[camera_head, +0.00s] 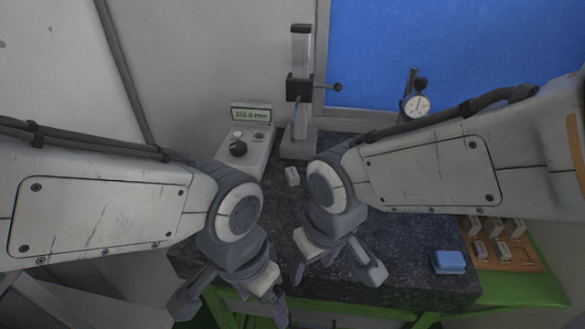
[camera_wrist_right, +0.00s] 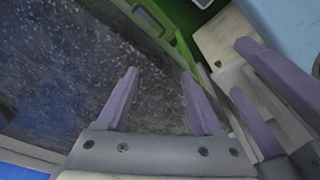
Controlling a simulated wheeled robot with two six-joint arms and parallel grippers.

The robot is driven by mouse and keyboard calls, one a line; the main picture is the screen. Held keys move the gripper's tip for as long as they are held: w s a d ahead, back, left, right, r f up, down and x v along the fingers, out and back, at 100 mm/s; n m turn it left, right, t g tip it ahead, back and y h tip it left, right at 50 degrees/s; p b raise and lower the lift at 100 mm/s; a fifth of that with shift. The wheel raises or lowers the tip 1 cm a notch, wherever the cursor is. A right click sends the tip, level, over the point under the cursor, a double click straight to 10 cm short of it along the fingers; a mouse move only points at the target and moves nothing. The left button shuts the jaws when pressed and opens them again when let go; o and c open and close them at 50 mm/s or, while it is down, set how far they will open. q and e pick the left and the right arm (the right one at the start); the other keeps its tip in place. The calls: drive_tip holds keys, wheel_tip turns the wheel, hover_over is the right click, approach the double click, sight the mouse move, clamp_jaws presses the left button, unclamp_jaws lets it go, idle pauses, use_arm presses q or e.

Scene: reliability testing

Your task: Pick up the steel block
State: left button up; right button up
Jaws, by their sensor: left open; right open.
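A small pale steel block (camera_head: 292,176) lies on the dark speckled granite plate (camera_head: 400,235), in front of the stand. Several similar blocks (camera_head: 497,238) sit in a wooden tray at the right. My right gripper (camera_head: 338,274) is open and empty above the front of the plate, nearer to me than the lone block. In the right wrist view my right gripper (camera_wrist_right: 158,74) has only bare plate between its fingers, and no block shows. My left gripper (camera_head: 230,308) is open at the plate's front left edge; its fingers also show in the wrist view (camera_wrist_right: 241,68).
A grey stand (camera_head: 300,90) and a readout box with a knob (camera_head: 246,142) stand at the back. A dial gauge (camera_head: 416,106) is behind my right arm. A blue object (camera_head: 448,262) lies beside the wooden tray (camera_head: 520,265). A green table frame (camera_head: 550,285) edges the plate. My two grippers are close together.

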sight(293, 173)
drive_tip(key=w+a+r+m+t+p, duration=0.1)
drive_tip(key=w+r+m+t+p, duration=0.15)
drive_tip(key=w, duration=0.75)
drive_tip(key=w+r+m+t+p, duration=0.1)
drive_tip(key=w+r+p, duration=0.25)
drive_tip(key=w, duration=0.65)
drive_tip(key=shift+t, duration=0.45)
drive_tip(key=w+f, duration=0.2)
drive_tip(key=w+a+f, duration=0.1)
drive_tip(key=w+f, duration=0.1)
drive_tip(key=shift+w, duration=0.2)
drive_tip(key=x, duration=0.4)
drive_tip(key=b+x, duration=0.1)
drive_tip(key=x, duration=0.1)
drive_tip(key=shift+a+r, duration=0.1)
drive_tip(key=shift+a, duration=0.2)
use_arm(q)
wheel_tip(293, 173, up, 7)
drive_tip(key=shift+f, duration=0.15)
use_arm(e)
clamp_jaws()
